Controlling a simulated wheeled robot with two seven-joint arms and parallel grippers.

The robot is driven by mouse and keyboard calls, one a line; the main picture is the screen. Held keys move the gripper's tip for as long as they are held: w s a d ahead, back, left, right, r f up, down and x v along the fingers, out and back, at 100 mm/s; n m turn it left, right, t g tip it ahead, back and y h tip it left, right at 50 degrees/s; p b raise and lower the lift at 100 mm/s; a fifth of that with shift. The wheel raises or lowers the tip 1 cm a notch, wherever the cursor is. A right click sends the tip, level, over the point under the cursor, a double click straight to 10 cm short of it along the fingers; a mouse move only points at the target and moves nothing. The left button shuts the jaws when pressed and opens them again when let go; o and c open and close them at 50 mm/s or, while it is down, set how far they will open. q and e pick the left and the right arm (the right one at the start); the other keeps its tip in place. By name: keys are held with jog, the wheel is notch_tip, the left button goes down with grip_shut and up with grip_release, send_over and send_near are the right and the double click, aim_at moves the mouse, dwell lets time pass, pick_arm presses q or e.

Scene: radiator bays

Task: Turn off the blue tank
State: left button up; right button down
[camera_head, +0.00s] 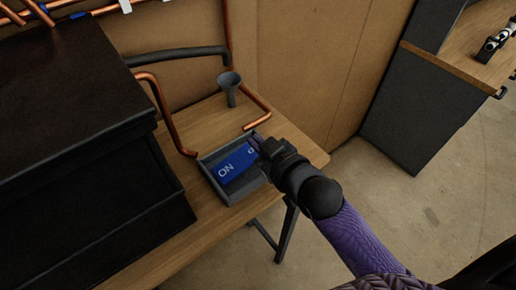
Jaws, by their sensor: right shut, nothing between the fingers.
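A blue panel (228,176) marked "ON" lies in a shallow grey tray (205,167) on a wooden table. My right gripper (257,143) is shut and holds nothing. Its fingertips are at the upper right end of the blue panel, over or against it; I cannot tell whether they touch. The gripper hides the right corner of the tray and part of the panel's end. My left gripper does not show.
A large black box (75,130) stands left on the wooden table (190,115). Copper pipes (160,105) and a grey funnel (230,88) are behind the tray. A dark cabinet (408,105) stands at the right. Floor (430,200) is open at the lower right.

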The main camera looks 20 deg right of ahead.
aim_at(241, 160)
jog(key=shift+w+d+f+b, duration=0.1)
jog(key=shift+w+f+b, duration=0.2)
jog(key=shift+f, duration=0.8)
jog(key=shift+w+d+f+b, duration=0.1)
jog(key=shift+w+f, duration=0.3)
jog(key=shift+f, duration=0.65)
jog(key=shift+w+d+m+y+p, duration=0.1)
jog(key=shift+d+m+y+p, duration=0.2)
jog(key=shift+m+p, duration=0.4)
jog(key=shift+d+f+m, duration=0.1)
jog(key=shift+f+m, duration=0.25)
jog(key=shift+m, duration=0.15)
jog(key=shift+w+d+f+m+g+y, duration=0.2)
jog(key=shift+f+m+g+y, duration=0.3)
jog(key=shift+m, duration=0.4)
jog(key=shift+s+r, duration=0.1)
